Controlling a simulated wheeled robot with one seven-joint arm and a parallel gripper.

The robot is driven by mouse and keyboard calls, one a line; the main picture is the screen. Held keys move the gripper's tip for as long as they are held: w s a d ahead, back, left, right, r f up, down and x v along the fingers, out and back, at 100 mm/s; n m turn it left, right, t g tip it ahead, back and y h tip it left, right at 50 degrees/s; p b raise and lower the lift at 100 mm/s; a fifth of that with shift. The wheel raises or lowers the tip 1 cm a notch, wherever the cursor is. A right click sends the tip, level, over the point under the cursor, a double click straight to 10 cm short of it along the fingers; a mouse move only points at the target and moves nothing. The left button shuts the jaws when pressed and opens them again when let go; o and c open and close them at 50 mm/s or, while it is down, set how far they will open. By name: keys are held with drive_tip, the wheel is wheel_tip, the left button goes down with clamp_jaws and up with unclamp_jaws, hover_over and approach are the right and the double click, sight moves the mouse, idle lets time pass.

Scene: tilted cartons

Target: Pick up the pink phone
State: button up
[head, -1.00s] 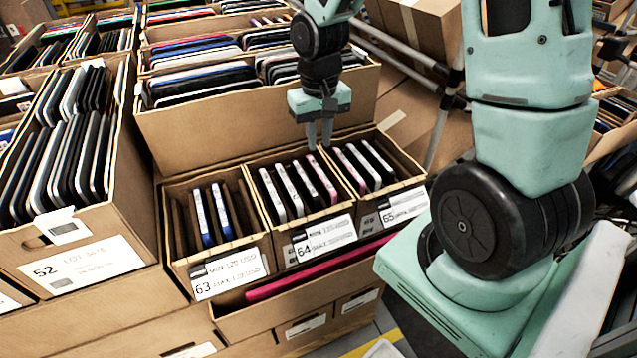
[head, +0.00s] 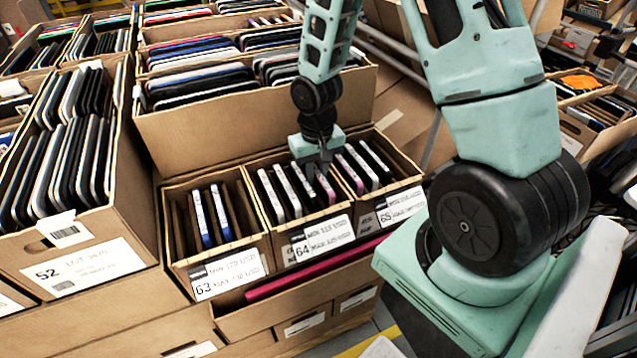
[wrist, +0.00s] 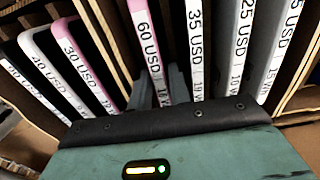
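The pink phone (head: 325,190) stands on edge at the right end of the row in carton 64 (head: 322,244). In the wrist view the pink phone (wrist: 146,38) shows a white edge label reading 60 USD. My gripper (head: 323,172) points down into carton 64 over this phone. In the wrist view my gripper (wrist: 158,92) has its grey fingers low on either side of the phone's near end, apart from each other. The fingertips are partly hidden, and I cannot tell whether they touch the phone.
Other phones stand close by in carton 64, including a white one (wrist: 194,45) marked 35 USD. Carton 65 (head: 402,206) holds another pink-edged phone (wrist: 80,60) marked 30 USD, beyond a cardboard wall. Carton 63 (head: 228,273) is to the left. A tall carton wall (head: 215,130) rises behind.

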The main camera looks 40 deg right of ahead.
clamp_jaws()
